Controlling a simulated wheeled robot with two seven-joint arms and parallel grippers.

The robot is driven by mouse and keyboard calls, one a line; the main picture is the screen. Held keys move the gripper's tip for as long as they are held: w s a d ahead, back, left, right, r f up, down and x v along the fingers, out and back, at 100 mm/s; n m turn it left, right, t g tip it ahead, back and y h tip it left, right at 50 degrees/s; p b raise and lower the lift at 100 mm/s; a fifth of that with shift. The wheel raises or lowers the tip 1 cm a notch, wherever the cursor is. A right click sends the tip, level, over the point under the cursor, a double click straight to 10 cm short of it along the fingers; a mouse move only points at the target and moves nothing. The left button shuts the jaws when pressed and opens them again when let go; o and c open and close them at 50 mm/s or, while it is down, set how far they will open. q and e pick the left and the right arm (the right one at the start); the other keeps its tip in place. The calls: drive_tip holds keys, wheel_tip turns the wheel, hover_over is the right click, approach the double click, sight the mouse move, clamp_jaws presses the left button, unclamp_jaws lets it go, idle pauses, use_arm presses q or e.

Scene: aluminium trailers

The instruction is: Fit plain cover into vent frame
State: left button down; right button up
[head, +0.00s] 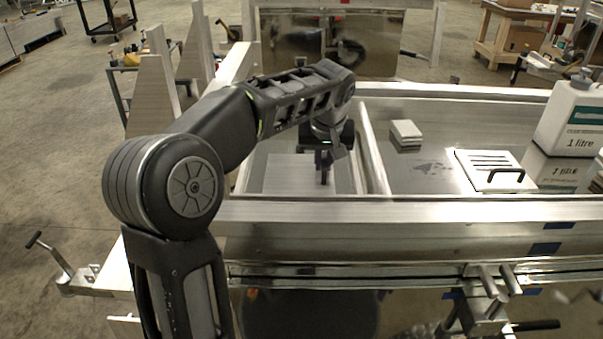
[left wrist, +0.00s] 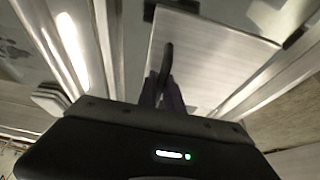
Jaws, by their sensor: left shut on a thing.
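The plain cover (head: 288,174) is a flat, pale metal panel in the left bay of the trailer frame. In the left wrist view the cover (left wrist: 212,58) fills the upper middle, with a dark upright handle (left wrist: 167,62) on it. My left gripper (head: 325,172) points down over the cover's right part. In the left wrist view my left gripper (left wrist: 162,92) is shut on the handle. Dark bits (left wrist: 184,4) show at the cover's far edge and corner, perhaps the vent frame. The cover hides most of what is under it, and I cannot tell whether it is seated. My right gripper is out of view.
In the right bay lie a slotted cover (head: 497,171) with a black handle and a small stack of pale plates (head: 406,133). A white one-litre bottle (head: 573,115) stands at the far right. A raised crossbar (head: 372,150) divides the bays, and a front rail (head: 400,210) borders them.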

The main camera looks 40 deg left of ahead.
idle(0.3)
use_arm(q)
wheel_tip(320, 180, up, 10)
idle(0.5)
idle(0.7)
